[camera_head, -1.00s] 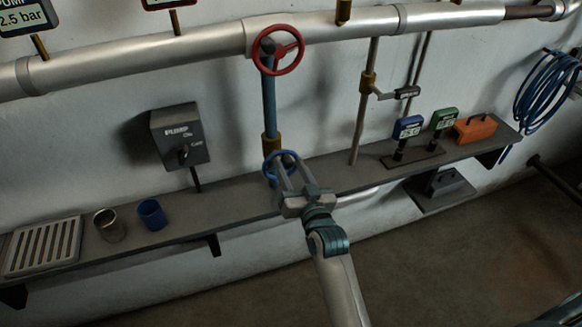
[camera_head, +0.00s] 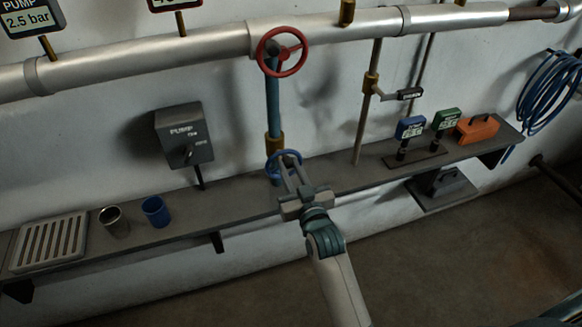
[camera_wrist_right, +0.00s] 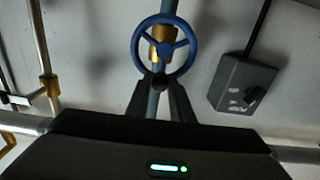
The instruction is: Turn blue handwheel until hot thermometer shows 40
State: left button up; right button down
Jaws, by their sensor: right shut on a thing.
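The blue handwheel (camera_head: 269,167) sits low on the blue vertical pipe, just above the shelf. It shows whole in the right wrist view (camera_wrist_right: 139,46), with spokes and a brass fitting behind it. My right gripper (camera_head: 288,170) reaches it from the front and is shut on its rim. In the right wrist view the two fingertips (camera_wrist_right: 160,84) meet at the rim's lower edge. A red-framed display (camera_head: 176,4) on the top pipe is cut off by the picture's upper edge, so its reading cannot be made out. My left gripper is not in view.
A red handwheel (camera_head: 282,52) is above on the same pipe. A grey pump switch box (camera_head: 184,135) is on the wall to the left. The shelf (camera_head: 243,201) holds a slotted tray (camera_head: 50,242), two cups, blue and green meters (camera_head: 410,128) and an orange toolbox (camera_head: 476,130).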

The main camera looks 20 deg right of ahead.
jog(key=c, duration=1.6)
grip_release()
jog(key=shift+o, duration=0.2)
jog(key=shift+s, duration=0.15)
jog(key=shift+s+f+b, duration=0.15)
jog(key=shift+s+b, duration=0.2)
jog(key=shift+s, duration=0.2)
jog(key=s+b, duration=0.5)
jog(key=s, duration=1.1)
jog(key=shift+d, duration=0.25)
